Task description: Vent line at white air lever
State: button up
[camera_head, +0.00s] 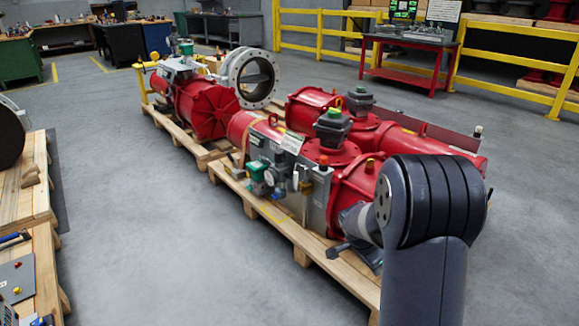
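A red valve actuator (335,153) lies on a wooden pallet, with a grey control panel (318,195) on its near side. Gauges and a green-and-grey air fitting (258,172) sit on the panel's left part. A small whitish upright piece (295,179) shows beside them; it is too small to tell if it is the white air lever. My dark arm fills the right foreground and hides the actuator's right end. My gripper (352,254) shows only partly as dark pieces low beside the actuator. Its fingers and any contact are unclear.
Another red actuator with a round flanged valve (252,78) stands on a pallet behind. A pallet (40,190) with tools is at the left edge. Yellow railings (345,30) and a red cart (408,60) are at the back. The grey floor between the pallets is clear.

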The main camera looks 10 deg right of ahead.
aim_at(298, 189)
jog(key=i+j, duration=0.25)
jog(key=i, duration=0.25)
jog(key=i+j, duration=0.25)
jog(key=i, duration=0.2)
jog(key=i+j+z, duration=0.1)
jog(key=i+j, duration=0.2)
jog(key=i, duration=0.2)
jog(key=i+j, duration=0.25)
jog(key=i, duration=0.2)
